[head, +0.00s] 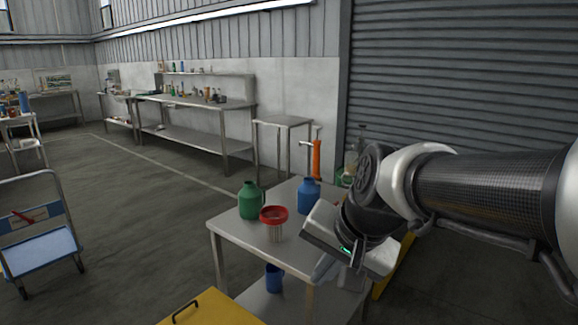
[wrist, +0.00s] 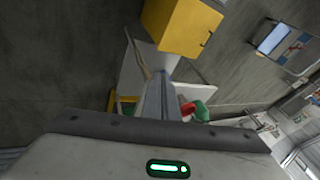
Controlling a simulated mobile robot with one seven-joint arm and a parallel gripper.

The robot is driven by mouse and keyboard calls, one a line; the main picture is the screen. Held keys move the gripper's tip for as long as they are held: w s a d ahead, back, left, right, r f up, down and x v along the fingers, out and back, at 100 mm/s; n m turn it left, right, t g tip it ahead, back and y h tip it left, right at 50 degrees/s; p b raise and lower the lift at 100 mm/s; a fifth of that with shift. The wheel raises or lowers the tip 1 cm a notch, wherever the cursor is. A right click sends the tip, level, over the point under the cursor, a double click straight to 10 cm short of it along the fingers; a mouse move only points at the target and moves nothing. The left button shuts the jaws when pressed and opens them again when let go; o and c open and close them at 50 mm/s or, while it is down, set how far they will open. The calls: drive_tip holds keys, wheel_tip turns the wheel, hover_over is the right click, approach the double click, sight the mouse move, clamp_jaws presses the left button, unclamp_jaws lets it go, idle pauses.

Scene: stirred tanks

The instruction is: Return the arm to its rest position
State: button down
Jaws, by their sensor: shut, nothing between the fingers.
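My arm reaches in from the right side of the head view. My gripper (head: 338,272) hangs at its end, over or in front of the right part of a small steel table (head: 232,242). In the wrist view the fingers (wrist: 160,95) are together, with nothing seen between them. In the head view the gripper body hides part of the table top. How far the fingers are above the table is hard to tell.
On the table stand a green jug (head: 250,202), a blue jug (head: 309,196) and a red-topped item (head: 274,216). A blue container (head: 274,278) sits on the lower shelf. A yellow cabinet (head: 212,308) stands in front, a blue cart (head: 40,250) left. Open floor lies between.

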drive_tip(key=s+d+n+h, duration=0.3)
drive_tip(key=s+d+n, duration=0.2)
drive_tip(key=s+d, duration=0.45)
wheel_tip(320, 180, up, 19)
drive_tip(key=s+a+p, duration=0.1)
drive_tip(key=s+p, duration=0.1)
drive_tip(key=p, duration=1.7)
drive_tip(key=shift+a+p, duration=0.15)
drive_tip(key=shift+p, duration=0.15)
